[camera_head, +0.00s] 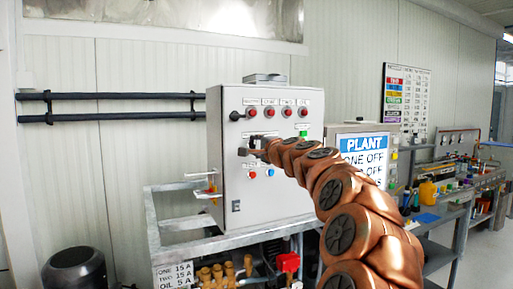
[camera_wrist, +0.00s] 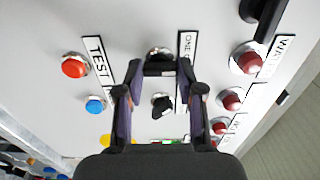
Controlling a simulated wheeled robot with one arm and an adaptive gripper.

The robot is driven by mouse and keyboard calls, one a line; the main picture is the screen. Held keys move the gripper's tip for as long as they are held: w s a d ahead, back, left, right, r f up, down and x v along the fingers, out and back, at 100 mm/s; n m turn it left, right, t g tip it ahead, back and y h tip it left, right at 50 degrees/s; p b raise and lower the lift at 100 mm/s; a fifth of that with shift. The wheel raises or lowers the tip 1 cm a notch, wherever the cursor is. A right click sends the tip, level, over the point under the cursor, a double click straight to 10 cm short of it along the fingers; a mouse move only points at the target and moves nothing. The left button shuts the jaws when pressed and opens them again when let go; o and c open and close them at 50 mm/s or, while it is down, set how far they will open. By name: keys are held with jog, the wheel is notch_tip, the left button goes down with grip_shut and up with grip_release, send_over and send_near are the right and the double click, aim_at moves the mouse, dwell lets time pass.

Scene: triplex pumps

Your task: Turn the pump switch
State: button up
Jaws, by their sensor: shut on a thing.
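A grey control box (camera_head: 222,110) stands on a metal frame, with red lamps along its upper face. My gripper (camera_head: 250,147) reaches its front from the right, at the middle row of switches. In the wrist view my gripper (camera_wrist: 160,68) is shut on a black switch knob (camera_wrist: 160,66) with a metal collar, beside a label starting "ONE". The fingers partly hide the knob, so its exact angle is hard to tell. Another black knob (camera_wrist: 162,104) sits close by, between the finger linkages, and is not held.
A red button (camera_wrist: 74,66) and a blue button (camera_wrist: 95,105) lie beside the "TEST" label. Red lamps (camera_wrist: 247,60) line the other side. A black rotary handle (camera_head: 235,115) juts from the box.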

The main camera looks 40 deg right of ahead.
jog(key=o, duration=1.2)
jog(key=shift+c, duration=0.2)
jog(key=v, duration=1.2)
jog(key=shift+w+a, duration=0.1)
